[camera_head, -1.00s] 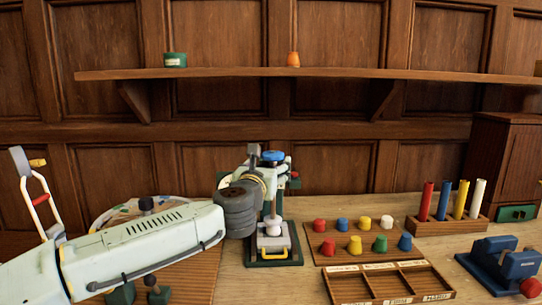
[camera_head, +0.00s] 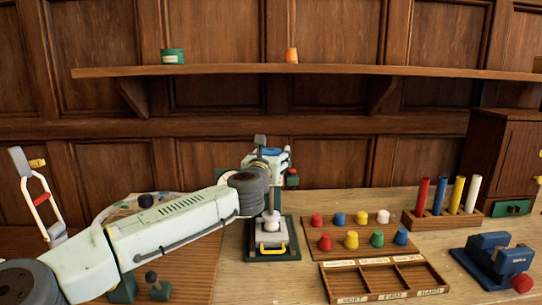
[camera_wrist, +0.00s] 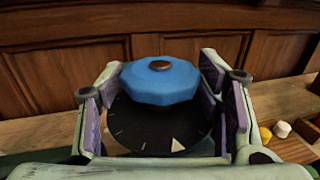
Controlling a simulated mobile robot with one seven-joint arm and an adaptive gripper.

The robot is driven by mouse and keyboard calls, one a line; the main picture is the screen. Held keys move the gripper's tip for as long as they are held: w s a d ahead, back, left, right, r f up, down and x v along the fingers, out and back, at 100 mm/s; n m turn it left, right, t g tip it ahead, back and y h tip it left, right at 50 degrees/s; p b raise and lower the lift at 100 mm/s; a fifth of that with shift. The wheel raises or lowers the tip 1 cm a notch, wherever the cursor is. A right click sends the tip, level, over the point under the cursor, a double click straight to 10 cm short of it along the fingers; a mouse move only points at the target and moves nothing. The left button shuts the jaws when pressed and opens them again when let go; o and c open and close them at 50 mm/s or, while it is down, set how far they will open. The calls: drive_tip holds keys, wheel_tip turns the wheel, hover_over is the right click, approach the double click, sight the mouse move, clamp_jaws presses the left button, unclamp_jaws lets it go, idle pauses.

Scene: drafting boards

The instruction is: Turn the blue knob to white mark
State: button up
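The blue knob (camera_wrist: 160,82) is a faceted disc with a brown centre, on a black dial (camera_wrist: 150,125) with white ticks. The white triangular mark (camera_wrist: 177,145) lies at the dial's near side, right of centre. The knob's pointer, if any, is not visible. My gripper (camera_wrist: 160,75) has its purple-padded fingers apart, one at each side of the knob; small gaps seem to remain, but contact is hard to judge. In the head view the blue knob (camera_head: 271,151) shows atop its stand, partly hidden by my gripper (camera_head: 273,158).
Coloured pegs stand on a wooden board (camera_head: 325,243), with a sorting tray (camera_head: 384,297) in front. A tube rack (camera_head: 442,222) and blue device (camera_head: 497,262) stand right. A shelf (camera_head: 330,72) runs behind.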

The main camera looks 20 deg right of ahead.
drive_tip(key=c, duration=0.8)
drive_tip(key=shift+n+y, duration=0.3)
drive_tip(key=shift+y, duration=0.1)
drive_tip(key=n+t+y, duration=0.2)
drive_tip(key=y, duration=0.1)
drive_tip(key=shift+s+d+b, duration=0.1)
drive_tip(key=shift+d+b, duration=0.1)
drive_tip(key=shift+b, duration=0.15)
drive_tip(key=n+y, duration=0.2)
drive_tip(key=y, duration=0.1)
drive_tip(key=n+y, duration=0.3)
drive_tip(key=y, duration=0.1)
drive_tip(key=shift+y+b, duration=0.3)
drive_tip(key=n+g+y, duration=0.1)
drive_tip(key=n+y, duration=0.1)
drive_tip(key=y, duration=0.1)
drive_tip(key=n+y+p, duration=0.1)
drive_tip(key=n+y, duration=0.1)
drive_tip(key=y, duration=0.1)
drive_tip(key=shift+n+g+y, duration=0.3)
drive_tip(key=shift+g+y, duration=0.1)
drive_tip(key=shift+a+n+g+y, duration=0.15)
drive_tip(key=shift+n+g+y, duration=1.55)
drive_tip(key=shift+y, duration=0.4)
drive_tip(key=shift+a+n+g+y, duration=0.1)
drive_tip(key=shift+n+g+y, duration=0.85)
drive_tip(key=shift+g, duration=0.25)
